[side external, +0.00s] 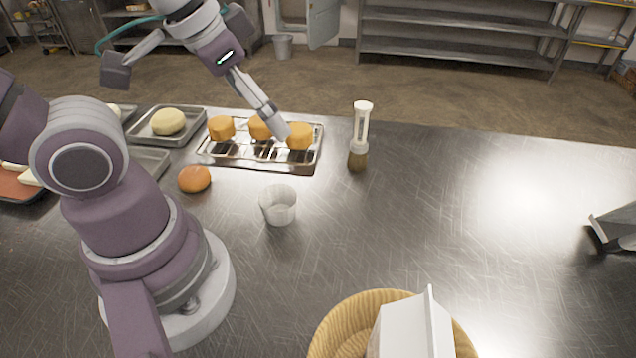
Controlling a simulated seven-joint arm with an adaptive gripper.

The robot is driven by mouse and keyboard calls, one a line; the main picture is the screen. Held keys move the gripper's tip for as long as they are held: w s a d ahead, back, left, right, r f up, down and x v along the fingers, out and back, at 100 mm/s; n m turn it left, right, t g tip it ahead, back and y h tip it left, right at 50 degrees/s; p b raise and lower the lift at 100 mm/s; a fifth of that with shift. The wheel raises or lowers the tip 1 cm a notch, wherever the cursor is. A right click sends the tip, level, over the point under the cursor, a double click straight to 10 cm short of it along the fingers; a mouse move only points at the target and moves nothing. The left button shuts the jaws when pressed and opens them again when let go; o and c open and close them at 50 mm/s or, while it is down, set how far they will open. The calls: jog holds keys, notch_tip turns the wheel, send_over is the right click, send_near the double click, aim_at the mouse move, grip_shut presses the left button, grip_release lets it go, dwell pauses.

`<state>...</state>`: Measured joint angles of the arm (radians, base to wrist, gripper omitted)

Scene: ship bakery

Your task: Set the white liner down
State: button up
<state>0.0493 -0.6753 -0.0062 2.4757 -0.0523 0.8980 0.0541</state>
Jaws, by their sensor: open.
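The white liner (278,207), a pale round cup, stands upright on the steel table, open side up. My gripper (281,130) is open and well behind the liner, over the wire rack tray (242,158). Its fingertips are close to the right-hand orange cake (300,136); I cannot tell whether they touch it. The gripper is apart from the liner and holds nothing that I can see.
Two more orange cakes (221,128) sit on the rack. A bun (195,179) lies left of the liner, and a brush (359,140) stands right of the rack. A wooden basket (345,322) with a white box (412,328) is in front. The table's right middle is clear.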

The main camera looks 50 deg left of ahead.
jog(key=w+d+f+m+g+y, duration=0.25)
jog(key=f+m+g+y, duration=0.2)
jog(key=f+m, duration=0.45)
jog(key=m+t+y, duration=0.2)
jog(key=m+y, duration=0.4)
jog(key=m, duration=0.3)
send_near(277, 193)
jog(key=d, duration=0.1)
jog(key=s+d+r, duration=0.1)
jog(key=shift+s+d+r, duration=0.2)
jog(key=shift+s+d, duration=0.05)
jog(key=shift+d, duration=0.1)
jog(key=m+t, duration=0.1)
jog(key=f+m+t+y, duration=0.1)
jog(key=m, duration=0.1)
jog(key=shift+s+m+t+y, duration=0.25)
jog(key=shift+s+m, duration=0.05)
jog(key=shift+s, duration=0.1)
jog(key=shift+a, duration=0.15)
jog(key=x, duration=0.5)
jog(key=f+x, duration=0.1)
jog(key=x, duration=0.4)
jog(key=shift+s, duration=0.15)
jog(key=c, duration=0.8)
